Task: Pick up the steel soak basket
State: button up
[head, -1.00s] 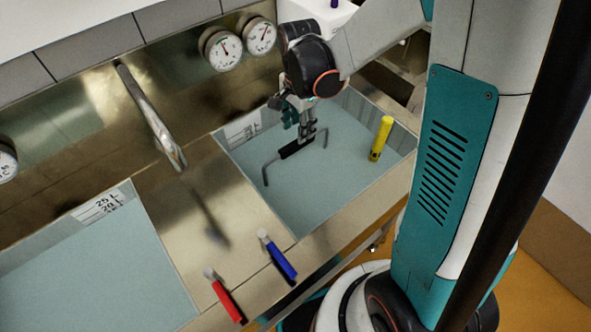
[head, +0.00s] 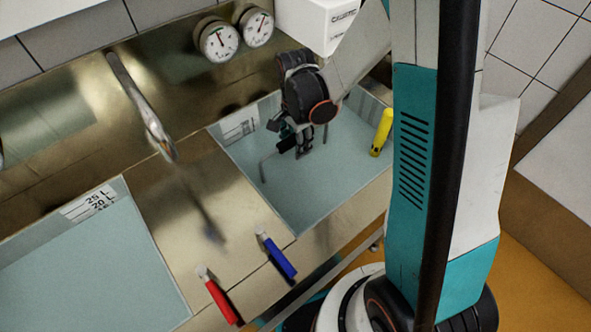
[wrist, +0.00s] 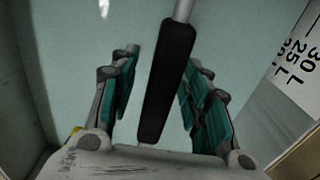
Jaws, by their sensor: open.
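The steel soak basket shows only its handle, a thin steel bail (head: 263,170) with a black grip (wrist: 167,85), standing out of the pale water in the right-hand basin (head: 294,234). The basket body is hidden under the water. My gripper (head: 304,148) is low over this basin, at the handle. In the wrist view, my gripper (wrist: 160,68) is open, with its teal-padded fingers on either side of the black grip. Gaps show between the grip and both fingers. In the head view my gripper hides much of the grip.
A yellow cylinder (head: 381,132) stands in the water to the right of my gripper. A steel spout (head: 142,108) hangs left of the basin. Red (head: 218,297) and blue (head: 277,254) levers are at the front ledge. Another water-filled basin (head: 157,245) lies at left.

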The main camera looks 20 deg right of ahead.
grip_shut()
jog(key=shift+r, duration=0.15)
